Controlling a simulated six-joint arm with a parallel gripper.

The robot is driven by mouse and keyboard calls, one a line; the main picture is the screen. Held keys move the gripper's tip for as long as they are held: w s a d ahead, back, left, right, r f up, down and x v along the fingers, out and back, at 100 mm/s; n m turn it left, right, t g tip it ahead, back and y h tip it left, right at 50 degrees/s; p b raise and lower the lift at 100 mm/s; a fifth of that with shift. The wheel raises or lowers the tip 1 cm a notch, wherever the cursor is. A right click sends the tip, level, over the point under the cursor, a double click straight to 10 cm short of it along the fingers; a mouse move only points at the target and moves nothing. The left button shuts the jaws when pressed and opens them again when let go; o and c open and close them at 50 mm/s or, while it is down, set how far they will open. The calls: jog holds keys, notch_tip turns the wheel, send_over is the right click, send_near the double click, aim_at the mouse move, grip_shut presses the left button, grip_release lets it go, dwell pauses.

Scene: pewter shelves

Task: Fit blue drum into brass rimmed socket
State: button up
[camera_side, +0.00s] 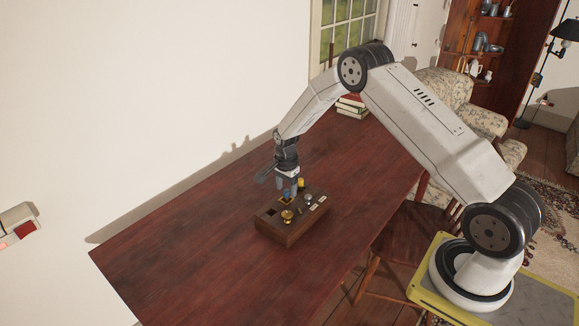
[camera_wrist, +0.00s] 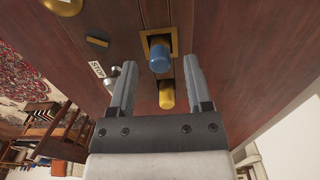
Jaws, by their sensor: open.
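The blue drum (camera_wrist: 159,58) stands in the square brass-rimmed socket (camera_wrist: 172,37) of the dark wooden box; its lower end is hidden inside, so its depth cannot be told. In the side view the blue drum (camera_side: 287,195) shows small just below my gripper (camera_side: 288,188). My gripper (camera_wrist: 159,63) is open, pointing down over the box, with a finger to each side of the drum and no visible contact.
A yellow cylinder (camera_wrist: 166,95) stands close to the drum and also shows in the side view (camera_side: 301,183). The wooden box (camera_side: 285,233) carries a brass knob (camera_side: 287,216) and small grey parts (camera_side: 308,198). The red-brown table (camera_side: 200,245) is clear around it.

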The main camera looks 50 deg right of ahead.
aim_at(286, 192)
notch_tip(286, 192, up, 10)
dwell(0.5)
dwell(0.5)
jog(key=s+a+r+n+t, duration=0.1)
jog(key=s+a+r+n, duration=0.1)
jog(key=s+a+n, duration=0.2)
jog(key=s+a+r+n, duration=0.2)
jog(key=s+a+n, duration=0.2)
jog(key=s+n, duration=0.4)
jog(key=s+a+r+n+t, duration=0.1)
jog(key=s+a+r+n, duration=0.2)
jog(key=s, duration=0.8)
jog(key=a+n, duration=0.2)
jog(key=n, duration=0.1)
jog(key=shift+t, duration=0.3)
jog(key=shift+w, duration=0.1)
